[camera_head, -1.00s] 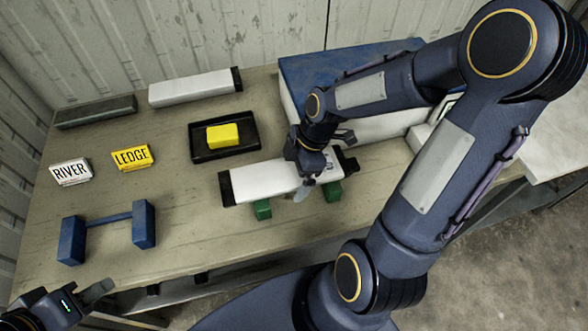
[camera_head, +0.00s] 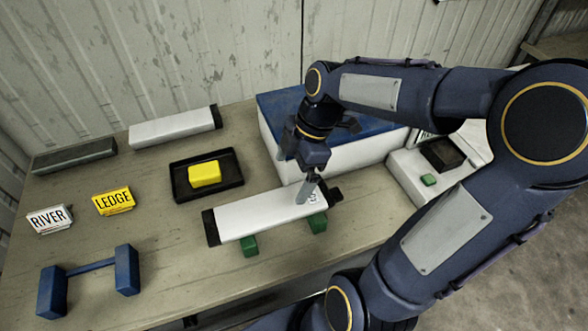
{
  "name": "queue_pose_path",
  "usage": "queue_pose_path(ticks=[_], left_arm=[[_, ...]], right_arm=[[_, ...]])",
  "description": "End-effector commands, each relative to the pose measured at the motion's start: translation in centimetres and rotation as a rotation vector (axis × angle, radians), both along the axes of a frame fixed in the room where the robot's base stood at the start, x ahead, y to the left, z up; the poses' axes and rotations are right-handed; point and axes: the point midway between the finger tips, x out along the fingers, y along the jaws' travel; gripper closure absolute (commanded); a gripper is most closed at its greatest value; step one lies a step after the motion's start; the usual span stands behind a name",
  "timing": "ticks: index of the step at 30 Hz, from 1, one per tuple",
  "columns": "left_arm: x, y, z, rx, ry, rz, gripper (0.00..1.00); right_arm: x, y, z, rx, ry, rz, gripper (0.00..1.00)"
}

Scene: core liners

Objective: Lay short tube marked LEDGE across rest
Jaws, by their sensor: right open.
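A white tube (camera_head: 262,214) with black end caps lies across two green blocks (camera_head: 250,246) at the front middle of the table. My right gripper (camera_head: 312,190) is open at the right part of this tube, over its upper side; whether it touches the tube is unclear. Another white tube (camera_head: 172,128) with a dark right end lies at the back left. A yellow card marked LEDGE (camera_head: 113,201) stands at the left, right of a white card marked RIVER (camera_head: 49,218). A blue rest (camera_head: 127,270) with two uprights and a bar stands empty at the front left. My left gripper is out of view.
A black tray (camera_head: 232,186) holds a yellow block (camera_head: 205,174). A dark grey bar (camera_head: 75,157) lies at the back left. A white box with a blue top (camera_head: 283,108) stands behind my right gripper. A white case (camera_head: 405,172) is at the right.

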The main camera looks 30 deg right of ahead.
Motion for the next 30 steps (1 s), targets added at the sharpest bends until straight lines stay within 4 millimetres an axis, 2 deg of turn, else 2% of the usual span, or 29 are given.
queue_pose_path(ticks=[2, 5, 12, 15, 18, 23, 30], left_arm=[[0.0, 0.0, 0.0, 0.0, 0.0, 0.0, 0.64], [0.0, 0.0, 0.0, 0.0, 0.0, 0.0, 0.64], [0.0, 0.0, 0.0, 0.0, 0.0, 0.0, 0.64], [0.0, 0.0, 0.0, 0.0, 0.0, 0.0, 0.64], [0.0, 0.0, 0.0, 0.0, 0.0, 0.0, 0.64], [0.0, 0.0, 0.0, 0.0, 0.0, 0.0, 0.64], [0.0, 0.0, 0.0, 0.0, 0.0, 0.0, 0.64]], right_arm=[[-0.4, 0.0, 0.6, -0.001, -0.001, -0.034, 0.0], [-1.7, 0.5, 1.4, 0.003, 0.002, -0.182, 0.0], [-7.3, 2.8, 2.5, 0.156, 0.03, -0.865, 0.0], [-9.1, 3.6, 2.2, 0.264, 0.063, -1.106, 0.0], [-10.2, 4.2, 1.8, 0.355, 0.098, -1.273, 0.0], [-10.9, 4.7, 1.5, 0.424, 0.132, -1.388, 0.0], [-10.9, 4.7, 1.5, 0.427, 0.136, -1.395, 0.0]])
